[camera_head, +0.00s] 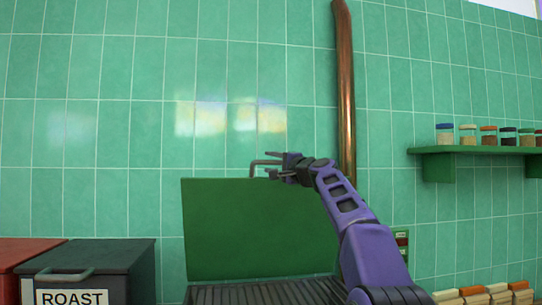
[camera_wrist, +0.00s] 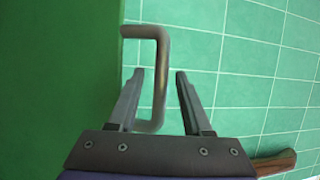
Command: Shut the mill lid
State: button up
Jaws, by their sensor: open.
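The green lid (camera_head: 250,230) stands raised, nearly upright, behind a dark ribbed surface (camera_head: 262,293). It fills the left of the wrist view (camera_wrist: 60,80). A grey bar handle (camera_head: 255,163) sticks up at its top edge; in the wrist view the handle (camera_wrist: 161,75) shows as a bent bar. My gripper (camera_head: 272,166) is open at the handle. In the wrist view the handle's long bar passes between the two fingers of the gripper (camera_wrist: 158,73), with gaps visible on both sides. Whether a finger touches it cannot be told.
A dark box labelled ROAST (camera_head: 125,270) and a red box (camera_head: 20,252) stand at left. A copper pipe (camera_head: 345,90) runs up the tiled wall behind my arm. A green shelf (camera_head: 470,150) with jars is at right. Several pale blocks (camera_head: 490,296) lie below it.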

jog(key=shift+w, duration=0.1)
grip_shut()
dwell(0.3)
dwell(1.2)
